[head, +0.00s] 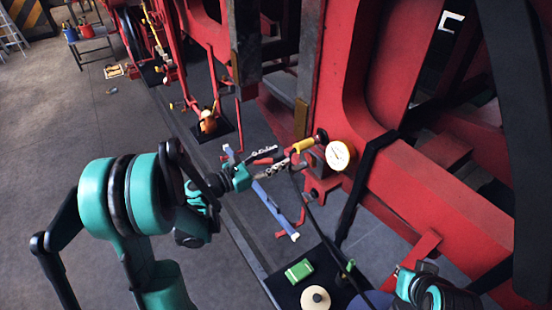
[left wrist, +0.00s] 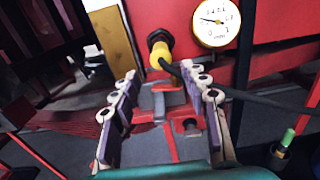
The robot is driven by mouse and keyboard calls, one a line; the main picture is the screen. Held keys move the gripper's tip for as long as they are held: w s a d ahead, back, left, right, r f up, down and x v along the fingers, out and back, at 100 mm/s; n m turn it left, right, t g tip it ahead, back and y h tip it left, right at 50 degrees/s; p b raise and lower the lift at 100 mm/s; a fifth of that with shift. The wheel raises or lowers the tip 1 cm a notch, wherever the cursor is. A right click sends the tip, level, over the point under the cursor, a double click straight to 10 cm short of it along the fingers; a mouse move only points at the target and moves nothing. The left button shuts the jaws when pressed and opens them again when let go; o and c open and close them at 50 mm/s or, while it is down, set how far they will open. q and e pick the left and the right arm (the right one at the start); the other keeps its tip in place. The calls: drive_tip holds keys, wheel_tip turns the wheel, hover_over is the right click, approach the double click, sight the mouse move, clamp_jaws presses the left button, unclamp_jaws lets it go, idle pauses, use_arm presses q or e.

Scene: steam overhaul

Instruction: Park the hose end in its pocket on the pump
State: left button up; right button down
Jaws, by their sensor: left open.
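The hose end is a yellow fitting (head: 303,145) that meets a dark round socket on the red frame, beside a white dial gauge (head: 340,155). In the left wrist view the yellow fitting (left wrist: 162,56) sits ahead of the fingers, with the black hose (left wrist: 262,100) running off to the right. The left wrist view shows both fingers (left wrist: 160,80) spread. My right arm (head: 432,290) shows at the lower right; its fingers are not clear. I cannot identify the pump or its pocket.
A dark mat at the bottom holds a green box (head: 299,271) and a cream round object (head: 315,298). A blue bar (head: 272,208) lies below the left gripper. An orange object (head: 208,123) stands further back. Red framework fills the right; the floor at left is open.

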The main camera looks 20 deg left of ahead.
sight(295, 150)
use_arm(q)
drive_tip(key=x, duration=0.6)
drive_tip(key=shift+d+f, duration=0.1)
drive_tip(key=shift+x, duration=0.85)
clamp_jaws()
drive_tip(key=shift+s, duration=0.1)
drive_tip(key=shift+s+a+b, duration=0.3)
drive_tip(key=shift+s+a, duration=0.05)
drive_tip(key=shift+a, duration=0.05)
drive_tip(key=shift+v, duration=1.15)
drive_tip(key=shift+b+v, duration=0.3)
drive_tip(key=shift+v, duration=0.75)
